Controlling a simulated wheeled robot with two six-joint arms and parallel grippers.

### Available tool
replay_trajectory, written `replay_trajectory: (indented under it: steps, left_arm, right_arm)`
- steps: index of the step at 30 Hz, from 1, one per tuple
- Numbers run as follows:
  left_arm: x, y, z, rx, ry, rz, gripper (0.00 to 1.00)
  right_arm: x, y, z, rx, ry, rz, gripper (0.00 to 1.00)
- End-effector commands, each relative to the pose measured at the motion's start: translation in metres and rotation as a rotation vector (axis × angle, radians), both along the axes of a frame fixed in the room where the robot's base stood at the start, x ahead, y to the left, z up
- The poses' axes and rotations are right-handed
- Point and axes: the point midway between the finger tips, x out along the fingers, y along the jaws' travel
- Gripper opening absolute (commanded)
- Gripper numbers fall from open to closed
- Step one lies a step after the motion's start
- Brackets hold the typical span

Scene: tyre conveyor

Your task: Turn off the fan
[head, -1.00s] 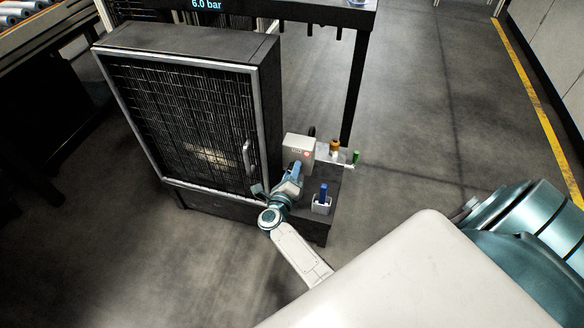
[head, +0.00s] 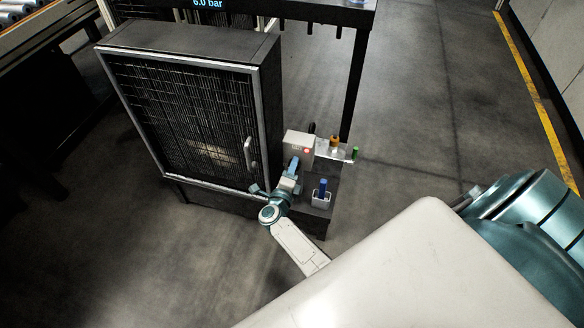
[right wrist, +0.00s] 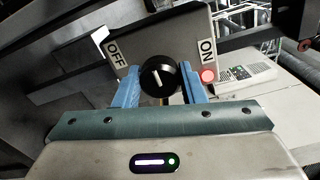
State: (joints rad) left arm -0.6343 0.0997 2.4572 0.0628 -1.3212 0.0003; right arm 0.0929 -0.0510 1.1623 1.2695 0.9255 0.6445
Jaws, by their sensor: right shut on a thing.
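The fan's control box (head: 298,141) is pale grey and stands beside the tall dark cabinet with a mesh front (head: 185,125). Its red light (head: 307,150) is lit. In the right wrist view the black round knob (right wrist: 158,76) sits between an OFF label (right wrist: 115,53) on the left and an ON label (right wrist: 207,50) on the right; the red light glows below ON. The knob's white mark points up and slightly left. My right gripper (head: 292,167) is at the box front, its blue fingers shut on the knob from both sides. My left gripper is out of view.
A white cup with a blue item (head: 322,190) stands right of the gripper. An orange-topped bottle (head: 335,141) and a small green item (head: 355,153) stand behind it. The cabinet's door handle (head: 248,155) is close on the left. Open floor lies to the right.

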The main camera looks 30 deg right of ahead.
Motion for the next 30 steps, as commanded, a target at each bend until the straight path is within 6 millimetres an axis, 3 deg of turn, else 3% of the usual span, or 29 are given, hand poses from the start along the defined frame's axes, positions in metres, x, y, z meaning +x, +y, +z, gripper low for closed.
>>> replay_trajectory:
  steps: [3, 4, 7, 19, 30]
  left_arm:
    - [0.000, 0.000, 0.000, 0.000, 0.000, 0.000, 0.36]
    - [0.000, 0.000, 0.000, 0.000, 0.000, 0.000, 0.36]
    - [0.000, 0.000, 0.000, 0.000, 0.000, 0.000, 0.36]
    - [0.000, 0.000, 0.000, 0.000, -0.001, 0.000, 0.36]
    - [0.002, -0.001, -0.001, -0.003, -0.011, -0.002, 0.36]
  right_arm:
    - [0.000, 0.001, 0.000, 0.000, 0.001, 0.001, 0.14]
    - [0.000, 0.001, 0.000, 0.000, 0.001, 0.001, 0.39]
    - [0.000, 0.001, 0.000, 0.000, 0.001, 0.001, 0.58]
    - [-0.006, 0.007, -0.001, 0.001, 0.001, 0.001, 0.59]
    - [-0.051, 0.061, -0.001, 0.003, 0.001, 0.001, 0.59]
